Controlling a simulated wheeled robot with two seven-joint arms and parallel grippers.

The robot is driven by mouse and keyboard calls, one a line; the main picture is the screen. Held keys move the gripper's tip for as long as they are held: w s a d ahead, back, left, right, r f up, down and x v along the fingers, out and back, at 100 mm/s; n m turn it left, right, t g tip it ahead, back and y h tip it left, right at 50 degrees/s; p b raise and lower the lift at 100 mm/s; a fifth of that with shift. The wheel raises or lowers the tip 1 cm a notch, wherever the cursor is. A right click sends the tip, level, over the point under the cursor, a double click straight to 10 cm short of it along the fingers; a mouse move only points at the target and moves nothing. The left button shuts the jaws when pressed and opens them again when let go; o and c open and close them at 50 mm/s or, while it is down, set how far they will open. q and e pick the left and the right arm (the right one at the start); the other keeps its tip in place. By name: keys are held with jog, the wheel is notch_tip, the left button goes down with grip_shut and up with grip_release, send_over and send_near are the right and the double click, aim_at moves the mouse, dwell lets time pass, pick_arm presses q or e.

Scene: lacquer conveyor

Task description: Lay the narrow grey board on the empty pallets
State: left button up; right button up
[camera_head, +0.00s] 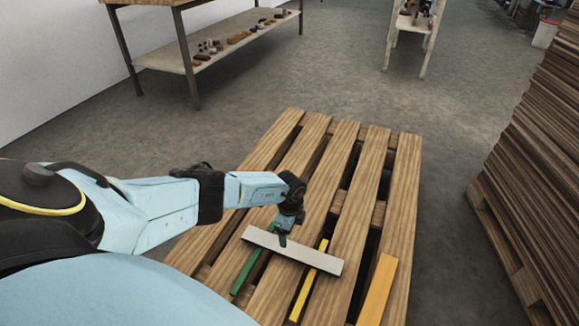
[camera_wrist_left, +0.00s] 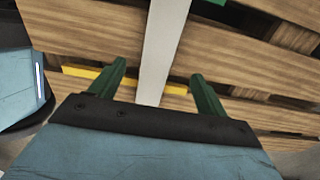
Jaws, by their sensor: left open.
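The narrow grey board (camera_head: 312,258) lies crosswise over the wooden pallet (camera_head: 400,200), crossing a green strip (camera_head: 246,268) and a yellow strip (camera_head: 306,288). Whether it touches both strips is hard to tell. My left gripper (camera_head: 283,238) is over the board, left of its middle. In the left wrist view, its two green fingers (camera_wrist_left: 160,82) are apart, one on each side of the grey board (camera_wrist_left: 164,40), with gaps visible. The yellow strip (camera_wrist_left: 82,72) passes under the board there. My right gripper is not in view.
An orange strip (camera_head: 378,290) lies on the pallet's right side. A tall stack of brown boards (camera_head: 540,150) stands on a pallet at the right. A shelf table (camera_head: 215,45) with small items is at the back left. Open floor (camera_head: 400,105) lies beyond the pallet.

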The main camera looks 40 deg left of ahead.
pick_arm(q)
jog(key=w+d+r+m+t+h+p, duration=0.1)
jog(key=d+r+t+h, duration=0.15)
jog(key=d, duration=0.75)
jog(key=d+r+m+t+h+p, duration=0.15)
jog(key=d+h, duration=0.25)
jog(key=d, duration=0.6)
jog(key=w+d+r+n+t+h, duration=0.25)
jog(key=d+r+n+t, duration=0.25)
jog(key=d+r+t, duration=0.6)
jog(key=s+a+r+n+g+y, duration=0.2)
jog(key=s+a+r+n+y, duration=0.45)
jog(key=a+n+y, duration=0.4)
jog(key=s+a+g+h, duration=0.2)
jog(key=s+g, duration=0.6)
jog(key=s, duration=1.1)
jog(key=shift+s+a+f+m, duration=0.35)
jog(key=shift+a+f, duration=0.1)
jog(key=shift+a, duration=0.2)
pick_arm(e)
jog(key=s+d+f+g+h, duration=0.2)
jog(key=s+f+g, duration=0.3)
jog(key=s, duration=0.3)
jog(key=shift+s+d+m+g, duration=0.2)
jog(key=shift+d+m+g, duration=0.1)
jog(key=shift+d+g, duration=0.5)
